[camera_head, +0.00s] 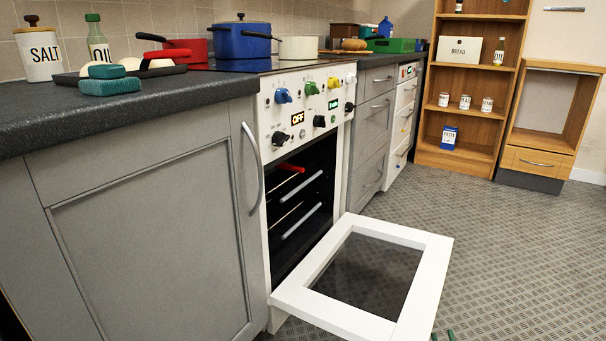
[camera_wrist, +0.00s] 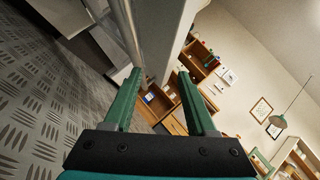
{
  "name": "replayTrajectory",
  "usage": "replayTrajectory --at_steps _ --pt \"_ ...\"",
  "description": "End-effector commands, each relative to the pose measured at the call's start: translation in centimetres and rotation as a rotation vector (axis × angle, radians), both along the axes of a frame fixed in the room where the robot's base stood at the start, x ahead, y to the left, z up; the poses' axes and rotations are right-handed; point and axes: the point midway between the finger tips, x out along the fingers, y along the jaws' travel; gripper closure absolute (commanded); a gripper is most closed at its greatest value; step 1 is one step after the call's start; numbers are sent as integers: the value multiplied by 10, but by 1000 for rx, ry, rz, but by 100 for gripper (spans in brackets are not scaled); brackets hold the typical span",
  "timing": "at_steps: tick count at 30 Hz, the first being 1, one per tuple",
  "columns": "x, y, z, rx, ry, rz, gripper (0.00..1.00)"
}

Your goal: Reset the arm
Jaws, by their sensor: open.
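My gripper (camera_wrist: 159,72) is open in the wrist view, with its two green fingers apart and nothing visible held between them. The oven door (camera_head: 428,285) is folded down, with a white frame and dark glass. In the wrist view a pale panel with a grey bar (camera_wrist: 128,35) lies beyond the left finger. I cannot tell whether the finger touches the bar.
The oven (camera_head: 300,130) has racks and something red inside. Grey cabinets (camera_head: 150,230) stand at left under a dark counter (camera_head: 190,92) holding pots and jars. A wooden shelf (camera_head: 463,157) stands at the back. The patterned floor (camera_head: 510,250) at right is clear.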

Motion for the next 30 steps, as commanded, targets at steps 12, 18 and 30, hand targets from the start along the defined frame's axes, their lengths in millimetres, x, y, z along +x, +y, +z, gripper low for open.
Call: replayTrajectory --at_steps 12,18,30 --pt "71 -29 -1 -517 480 -41 43" --pt "90 -49 17 -779 690 -66 43" --pt "99 -70 75 -1154 990 -92 43"
